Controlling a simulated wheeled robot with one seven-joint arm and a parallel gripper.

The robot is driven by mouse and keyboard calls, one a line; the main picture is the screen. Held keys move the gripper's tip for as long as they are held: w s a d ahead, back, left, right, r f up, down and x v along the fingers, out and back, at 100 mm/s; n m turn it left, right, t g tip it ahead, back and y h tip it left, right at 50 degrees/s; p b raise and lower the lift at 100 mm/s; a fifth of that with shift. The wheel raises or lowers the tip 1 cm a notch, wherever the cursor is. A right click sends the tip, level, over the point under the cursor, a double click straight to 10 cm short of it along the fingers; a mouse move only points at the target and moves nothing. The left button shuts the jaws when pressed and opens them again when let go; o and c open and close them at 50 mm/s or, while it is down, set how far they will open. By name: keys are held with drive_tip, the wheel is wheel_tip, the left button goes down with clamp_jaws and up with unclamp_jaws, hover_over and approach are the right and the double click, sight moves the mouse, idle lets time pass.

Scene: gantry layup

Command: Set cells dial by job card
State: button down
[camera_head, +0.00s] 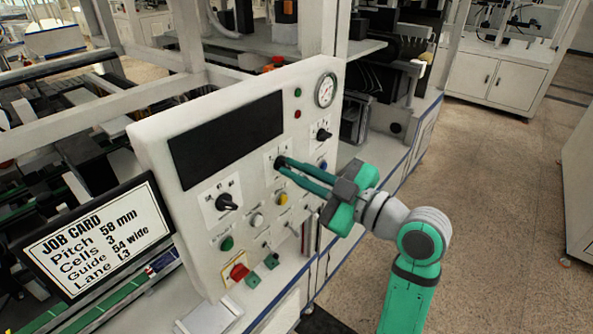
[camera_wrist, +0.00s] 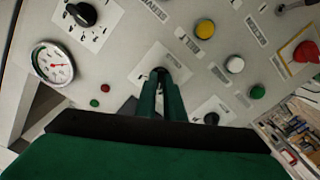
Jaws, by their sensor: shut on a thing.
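The job card (camera_head: 95,240) on a black-framed screen at the left reads Pitch 58 mm, Cells 3, Guide 54 wide, Lane L3. The white control panel (camera_head: 150,150) has three black dials. My gripper (camera_head: 283,165) reaches in from the right, fingertips at the panel, shut on the middle dial (camera_head: 278,160). In the wrist view the green fingers hide most of this dial (camera_wrist: 160,72); its label and pointer cannot be read. The left dial (camera_head: 227,202) and the right dial (camera_head: 323,134) stand free of my gripper.
A pressure gauge (camera_head: 325,90) is at the panel's top right, beside a dark blank display (camera_head: 228,138). Below the dials are a yellow button (camera_head: 282,199), a white button (camera_head: 257,220), a green button (camera_head: 227,243) and a red switch (camera_head: 238,272). Open floor (camera_head: 490,200) lies to the right.

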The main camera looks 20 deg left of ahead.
drive_tip(key=m, duration=0.6)
drive_tip(key=shift+m, duration=0.3)
idle(0.4)
drive_tip(key=c, duration=1.9)
unclamp_jaws()
drive_tip(key=shift+o, duration=0.2)
drive_tip(key=shift+d, duration=0.1)
drive_tip(key=v, duration=1.1)
